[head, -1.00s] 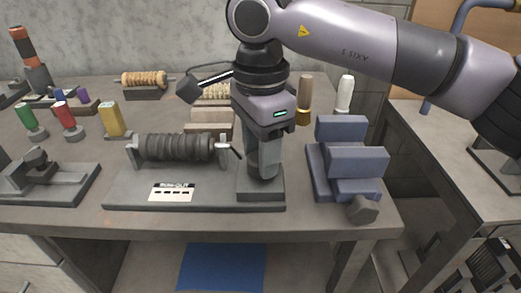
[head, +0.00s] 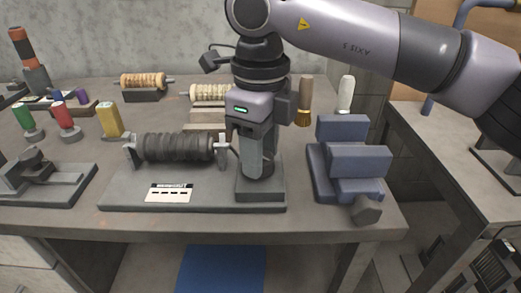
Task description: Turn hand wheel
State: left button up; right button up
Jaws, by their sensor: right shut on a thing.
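A dark grey ribbed roller (head: 178,147) lies across a grey base plate (head: 125,195) on the table, with a labelled card on the plate's front. My right gripper (head: 256,172) points straight down at the right end of this plate, beside the bracket (head: 222,149) at the roller's right end. Its fingers are shut low over a dark grey block-like part (head: 262,190) on the plate. The hand wheel itself cannot be made out; the gripper likely hides it. My left gripper is not in view.
A blue-grey vise-like block (head: 358,160) stands close to the right of the gripper. Green, red and yellow cylinders (head: 110,119) stand at the left. Two pale rollers (head: 143,80) lie behind. The table's front edge is close below the plate.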

jog(key=m+b, duration=0.1)
jog(key=m, duration=0.4)
jog(key=shift+m, duration=0.3)
jog(key=m+b, duration=0.1)
jog(key=m, duration=0.4)
jog(key=shift+m, duration=0.3)
jog(key=m+b, duration=0.1)
jog(key=m, duration=0.4)
jog(key=m+b, duration=0.1)
jog(key=m, duration=0.4)
jog(key=shift+b, duration=0.35)
jog(key=shift+r, duration=0.1)
jog(key=o, duration=1.1)
jog(key=shift+c, duration=0.2)
